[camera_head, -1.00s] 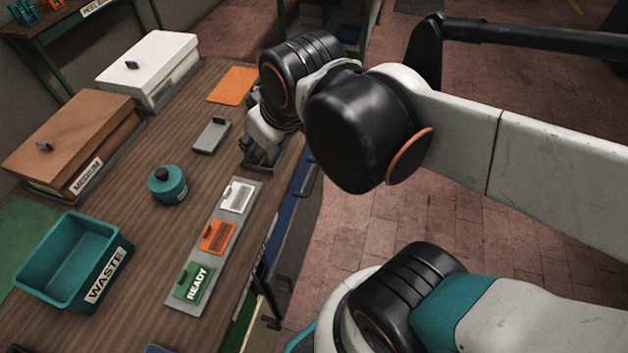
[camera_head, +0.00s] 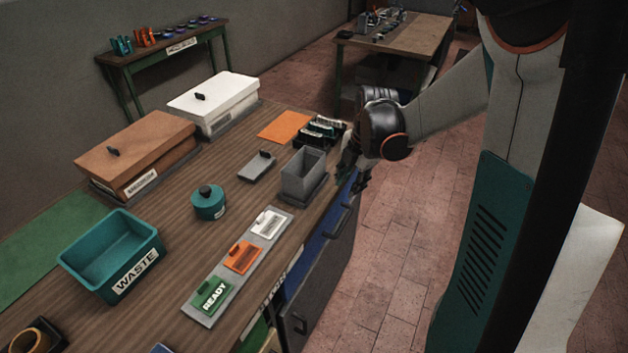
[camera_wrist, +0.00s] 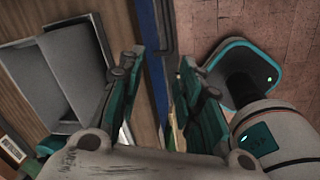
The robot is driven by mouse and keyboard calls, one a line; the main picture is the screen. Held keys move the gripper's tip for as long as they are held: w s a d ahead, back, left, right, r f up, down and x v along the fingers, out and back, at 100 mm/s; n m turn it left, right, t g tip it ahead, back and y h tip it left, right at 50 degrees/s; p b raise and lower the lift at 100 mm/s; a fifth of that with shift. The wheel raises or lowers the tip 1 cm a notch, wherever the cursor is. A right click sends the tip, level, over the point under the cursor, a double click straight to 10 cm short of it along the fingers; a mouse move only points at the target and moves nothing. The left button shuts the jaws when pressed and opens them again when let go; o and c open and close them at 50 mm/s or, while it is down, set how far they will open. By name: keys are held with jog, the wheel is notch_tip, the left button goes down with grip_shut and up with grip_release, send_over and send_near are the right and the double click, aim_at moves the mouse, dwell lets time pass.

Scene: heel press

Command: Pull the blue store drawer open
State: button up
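The blue store drawer (camera_head: 322,229) shows as a blue front below the table's right edge, with a dark bar handle (camera_head: 341,221) on it. My gripper (camera_head: 353,172) is at that table edge, past the grey box, pointing down. In the wrist view my gripper's two fingers (camera_wrist: 165,100) stand apart on either side of a blue edge (camera_wrist: 157,62) with a dark bar along it. I see nothing clamped between them. Whether the fingers touch the bar cannot be told. My arm hides part of the drawer front.
A grey open box (camera_head: 303,180) stands near the table edge by my gripper. Dark-and-teal parts (camera_head: 320,131), a grey block (camera_head: 257,167), a teal canister (camera_head: 208,204) and a card strip (camera_head: 238,268) lie on the table. A teal WASTE bin (camera_head: 112,255) is at left.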

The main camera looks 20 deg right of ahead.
jog(key=w+d+f+n, duration=0.1)
jog(key=d+f+n, duration=0.2)
jog(key=f+n, duration=0.15)
jog(key=b, duration=0.5)
send_near(345, 221)
jog(key=shift+y, duration=0.4)
jog(key=f, duration=0.2)
jog(key=w+f, duration=0.1)
jog(key=f, duration=0.5)
jog(key=shift+w+a, duration=0.15)
jog(key=shift+w, duration=0.05)
grip_shut()
